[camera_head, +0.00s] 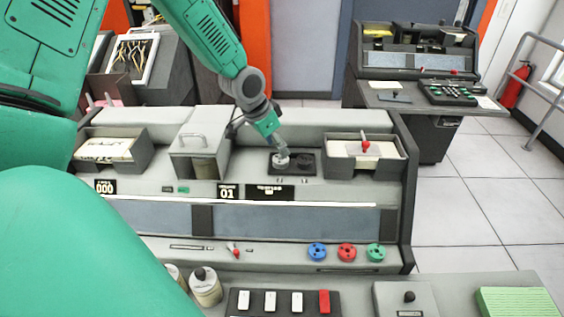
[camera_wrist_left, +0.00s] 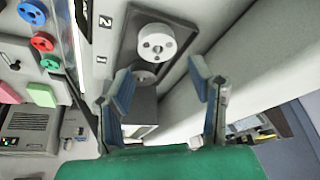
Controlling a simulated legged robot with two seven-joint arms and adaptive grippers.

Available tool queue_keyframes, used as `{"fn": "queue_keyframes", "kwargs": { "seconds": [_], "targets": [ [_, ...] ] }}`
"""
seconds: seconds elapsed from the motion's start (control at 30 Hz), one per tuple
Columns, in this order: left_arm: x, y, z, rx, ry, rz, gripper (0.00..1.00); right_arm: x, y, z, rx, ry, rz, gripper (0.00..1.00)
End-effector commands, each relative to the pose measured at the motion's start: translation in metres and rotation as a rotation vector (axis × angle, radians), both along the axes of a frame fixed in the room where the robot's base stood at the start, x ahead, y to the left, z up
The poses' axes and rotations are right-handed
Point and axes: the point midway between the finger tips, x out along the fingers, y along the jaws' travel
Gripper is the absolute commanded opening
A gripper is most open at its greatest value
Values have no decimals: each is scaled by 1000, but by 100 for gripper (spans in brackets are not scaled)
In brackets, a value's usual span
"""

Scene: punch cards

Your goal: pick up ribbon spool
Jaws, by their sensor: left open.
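A white ribbon spool (camera_head: 281,160) with small holes in its face sits on a dark plate (camera_head: 311,172) on the console's upper deck. It shows larger in the left wrist view (camera_wrist_left: 155,43), beyond my fingertips. My left gripper (camera_head: 279,146) is close to the spool in the head view. In the left wrist view its two blue-padded fingers (camera_wrist_left: 160,74) are spread apart with nothing held. A second, greyer round hub (camera_wrist_left: 146,76) lies on the same plate, nearer the gap between the fingers and partly hidden. My right gripper is not in view.
Card trays stand at left (camera_head: 108,150) and right (camera_head: 366,152) of the deck. A grey holder with a handle (camera_head: 200,157) is left of the spool plate. Blue, red and green discs (camera_head: 347,252) sit lower on the console. Another console (camera_head: 418,70) stands behind right.

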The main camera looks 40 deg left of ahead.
Motion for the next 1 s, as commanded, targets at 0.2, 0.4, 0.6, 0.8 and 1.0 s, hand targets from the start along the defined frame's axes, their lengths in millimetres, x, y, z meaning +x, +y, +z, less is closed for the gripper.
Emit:
{"fn": "queue_keyframes", "kwargs": {
  "seconds": [0.2, 0.4, 0.6, 0.8, 1.0],
  "targets": [
    [4, -2, -30, -3, 5, 2, 49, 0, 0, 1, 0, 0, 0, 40],
    [12, -4, -50, -2, 2, 1, 49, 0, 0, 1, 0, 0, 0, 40],
    [13, -5, -51, -1, 2, 1, 49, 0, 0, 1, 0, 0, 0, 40],
    [13, -5, -51, -2, 3, 1, 16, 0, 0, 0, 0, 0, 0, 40],
    [13, -5, -52, -3, 3, 1, 16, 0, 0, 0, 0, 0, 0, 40]
  ]
}}
